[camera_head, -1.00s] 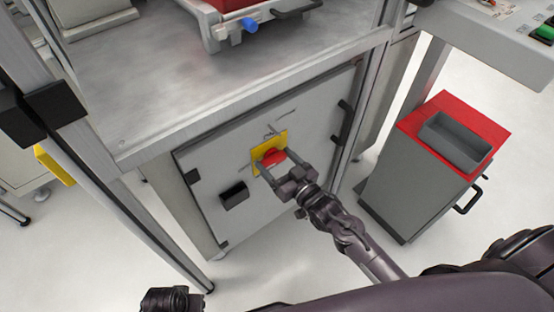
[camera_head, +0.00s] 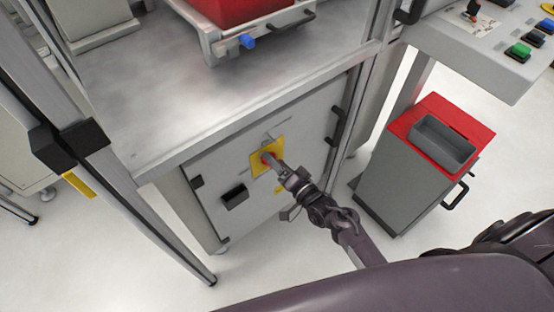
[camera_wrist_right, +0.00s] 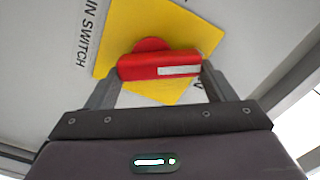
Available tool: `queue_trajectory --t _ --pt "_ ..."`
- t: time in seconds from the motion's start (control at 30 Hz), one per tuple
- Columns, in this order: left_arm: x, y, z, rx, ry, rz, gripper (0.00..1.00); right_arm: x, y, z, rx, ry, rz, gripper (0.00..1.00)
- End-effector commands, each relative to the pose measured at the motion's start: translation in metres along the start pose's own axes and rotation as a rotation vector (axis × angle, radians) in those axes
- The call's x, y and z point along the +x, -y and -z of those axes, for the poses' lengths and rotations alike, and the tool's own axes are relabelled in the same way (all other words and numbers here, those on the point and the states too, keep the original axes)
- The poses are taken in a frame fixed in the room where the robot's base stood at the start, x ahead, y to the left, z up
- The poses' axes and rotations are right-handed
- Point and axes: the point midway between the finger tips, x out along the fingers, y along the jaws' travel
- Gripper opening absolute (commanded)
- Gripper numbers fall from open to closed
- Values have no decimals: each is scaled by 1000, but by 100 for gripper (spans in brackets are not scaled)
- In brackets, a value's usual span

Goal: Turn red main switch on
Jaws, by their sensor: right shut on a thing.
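The red main switch (camera_head: 267,159) sits on a yellow square plate (camera_head: 258,170) on the grey cabinet door below the worktop. My right gripper (camera_head: 277,165) reaches the switch from the lower right, with its fingers at the knob. In the right wrist view, the red switch handle (camera_wrist_right: 160,65) lies between the two fingers of my right gripper (camera_wrist_right: 159,78), one finger at each end. A white mark shows on the handle. The lettering "IN SWITCH" shows on the panel to its left, partly cut off. My left gripper is not seen.
A grey cart with a red top (camera_head: 462,125) and a grey tray (camera_head: 443,144) stands to the right. A black door latch (camera_head: 235,196) is left of the switch. A metal post (camera_head: 150,205) stands at the left. A button panel (camera_head: 500,45) is at upper right.

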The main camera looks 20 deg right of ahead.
Motion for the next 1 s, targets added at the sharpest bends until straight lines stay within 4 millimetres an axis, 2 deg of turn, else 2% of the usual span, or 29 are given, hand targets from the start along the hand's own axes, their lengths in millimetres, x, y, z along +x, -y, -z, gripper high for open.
queue_trajectory --t 0.2,0.5,1.0 --pt "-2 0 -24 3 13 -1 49 0 0 3 202 -1 -1 54" --pt "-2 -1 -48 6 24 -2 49 0 -4 3 417 -1 -1 54" --pt "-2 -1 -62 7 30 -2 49 0 -7 2 553 0 -1 54"
